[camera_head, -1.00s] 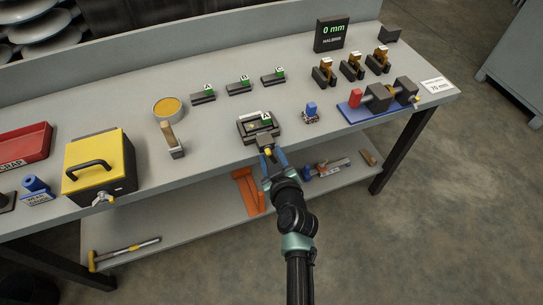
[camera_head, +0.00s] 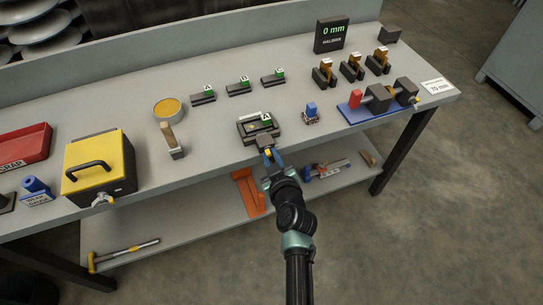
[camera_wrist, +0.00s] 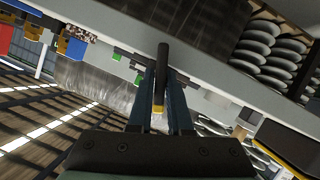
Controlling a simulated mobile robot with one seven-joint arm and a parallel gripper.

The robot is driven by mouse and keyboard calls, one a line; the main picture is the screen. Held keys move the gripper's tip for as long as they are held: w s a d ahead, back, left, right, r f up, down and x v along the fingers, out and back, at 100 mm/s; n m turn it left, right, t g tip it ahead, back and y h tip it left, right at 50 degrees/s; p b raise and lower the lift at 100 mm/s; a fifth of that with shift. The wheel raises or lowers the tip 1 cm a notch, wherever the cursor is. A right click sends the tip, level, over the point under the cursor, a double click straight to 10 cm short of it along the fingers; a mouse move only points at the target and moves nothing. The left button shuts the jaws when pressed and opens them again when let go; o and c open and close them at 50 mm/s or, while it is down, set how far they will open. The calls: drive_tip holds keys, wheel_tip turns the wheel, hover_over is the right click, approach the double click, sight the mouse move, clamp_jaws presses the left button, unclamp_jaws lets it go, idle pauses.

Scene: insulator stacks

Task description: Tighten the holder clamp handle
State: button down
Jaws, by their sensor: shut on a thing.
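The holder (camera_head: 258,130) is a dark block with a green label A on top, near the front edge of the grey workbench (camera_head: 225,135). Its clamp handle (camera_head: 268,151) points out over the front edge and shows a small yellow part. My gripper (camera_head: 271,160) is at this handle, just in front of the holder. In the wrist view the blue fingers of my gripper (camera_wrist: 157,105) are on both sides of a dark bar (camera_wrist: 162,68) with a yellow band, which looks like the handle. The fingers hide part of the handle in the head view.
A small blue-topped piece (camera_head: 311,111) and a blue fixture (camera_head: 368,108) stand to the right. A wooden-handled tool (camera_head: 170,140) and a yellow case (camera_head: 95,165) stand to the left. Parts labelled A, B and C (camera_head: 239,88) lie behind. A lower shelf (camera_head: 200,225) holds tools.

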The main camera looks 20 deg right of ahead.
drive_tip(key=shift+f, duration=0.1)
drive_tip(key=shift+d+f+m+y+b, duration=0.1)
drive_tip(key=shift+m+y+b, duration=0.5)
drive_tip(key=shift+b, duration=0.5)
drive_tip(key=shift+d+m+y+b, duration=0.1)
drive_tip(key=shift+m+y+b, duration=0.4)
drive_tip(key=shift+m+b, duration=0.55)
drive_tip(key=m+y+b, duration=0.3)
drive_tip(key=m+b, duration=0.1)
drive_tip(key=shift+d+b, duration=0.15)
drive_tip(key=shift+b, duration=0.25)
drive_tip(key=m+y+b, duration=0.1)
drive_tip(key=m+b, duration=0.1)
drive_tip(key=m+t+y+b, duration=0.1)
drive_tip(key=m+b, duration=0.1)
drive_tip(key=m, duration=0.1)
drive_tip(key=shift+d+f+t+y, duration=0.1)
drive_tip(key=shift+f+t+y, duration=0.1)
drive_tip(key=shift+t+y, duration=0.1)
drive_tip(key=shift+m+t+y+b, duration=0.65)
drive_tip(key=shift+m+b, duration=0.25)
drive_tip(key=shift+m, duration=0.95)
drive_tip(key=c, duration=0.9)
unclamp_jaws()
